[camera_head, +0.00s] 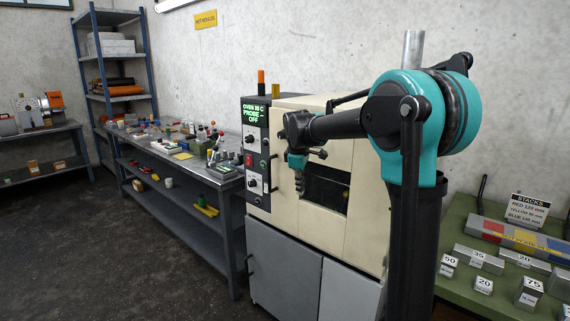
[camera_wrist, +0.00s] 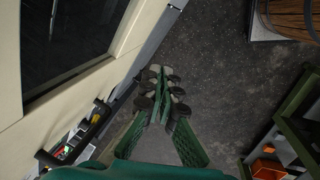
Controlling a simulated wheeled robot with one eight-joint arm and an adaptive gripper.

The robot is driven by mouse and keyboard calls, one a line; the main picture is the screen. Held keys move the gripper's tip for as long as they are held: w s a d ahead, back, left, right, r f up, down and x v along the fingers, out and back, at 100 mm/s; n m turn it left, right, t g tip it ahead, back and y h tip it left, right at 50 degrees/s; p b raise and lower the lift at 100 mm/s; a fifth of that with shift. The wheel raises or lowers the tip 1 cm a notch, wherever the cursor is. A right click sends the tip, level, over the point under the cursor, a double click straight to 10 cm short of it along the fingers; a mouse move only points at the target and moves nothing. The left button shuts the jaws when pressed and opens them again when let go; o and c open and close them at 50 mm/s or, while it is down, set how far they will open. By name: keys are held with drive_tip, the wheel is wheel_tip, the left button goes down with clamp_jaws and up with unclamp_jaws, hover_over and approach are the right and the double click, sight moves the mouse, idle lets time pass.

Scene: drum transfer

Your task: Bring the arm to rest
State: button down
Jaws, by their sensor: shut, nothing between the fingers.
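My arm reaches from its teal joint across the front of a cream oven cabinet (camera_head: 288,209) in the head view. My gripper (camera_head: 299,190) hangs downward before the oven's dark window (camera_head: 326,187). In the wrist view my gripper (camera_wrist: 161,70) shows green fingers with dark and pale pads, their tips together and nothing held between them. Below the fingertips in that view is bare dark floor. The oven's cream front and dark window (camera_wrist: 70,40) also show at upper left of the wrist view.
A workbench (camera_head: 225,182) with many small items stands left of the oven. A green table (camera_head: 455,240) with labelled blocks and a stacks sign (camera_head: 527,209) is at right. The wrist view shows a wooden slatted container (camera_wrist: 290,16) at upper right. Open floor (camera_head: 100,260) lies at left.

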drive_tip(key=s+d+f+m, duration=0.4)
drive_tip(key=s+f, duration=0.2)
drive_tip(key=s, duration=0.4)
drive_tip(key=s+d+f+m+t, duration=0.1)
drive_tip(key=s+d+f+m, duration=0.4)
drive_tip(key=s, duration=0.6)
drive_tip(key=s+d+f+m, duration=0.5)
drive_tip(key=s+f, duration=0.4)
drive_tip(key=s, duration=0.1)
drive_tip(key=shift+s+t+y, duration=0.25)
drive_tip(key=shift+t+y, duration=0.15)
drive_tip(key=c, duration=2.3)
unclamp_jaws()
